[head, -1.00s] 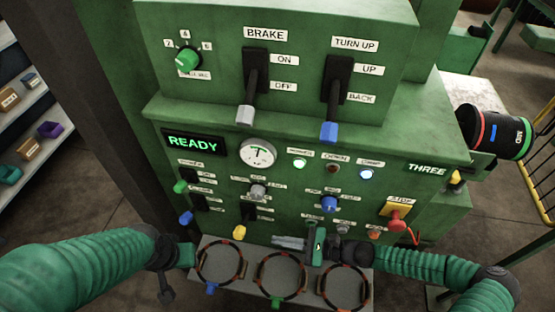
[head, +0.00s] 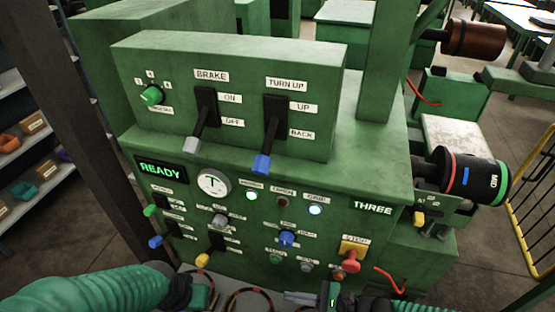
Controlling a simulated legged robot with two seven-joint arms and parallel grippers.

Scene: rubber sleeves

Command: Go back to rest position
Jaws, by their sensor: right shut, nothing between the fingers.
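My right gripper (head: 308,299) is at the bottom middle of the head view, in front of the lower panel of the green machine (head: 375,165). Its fingers are closed together, with nothing between them. My left arm, in a green sleeve, comes in at the bottom left. Its dark wrist end (head: 190,292) shows at the bottom edge, but the left fingers cannot be made out. The brake lever (head: 205,120) with a grey tip and the turn-up lever (head: 271,135) with a blue tip both point down. The display (head: 163,171) reads READY.
A tray with rings (head: 247,296) lies low before the machine, mostly cut off. A red stop button (head: 351,262) and several knobs sit close above the right gripper. A black roller marked MID (head: 468,175) juts out right. Shelves stand left, a yellow rail right.

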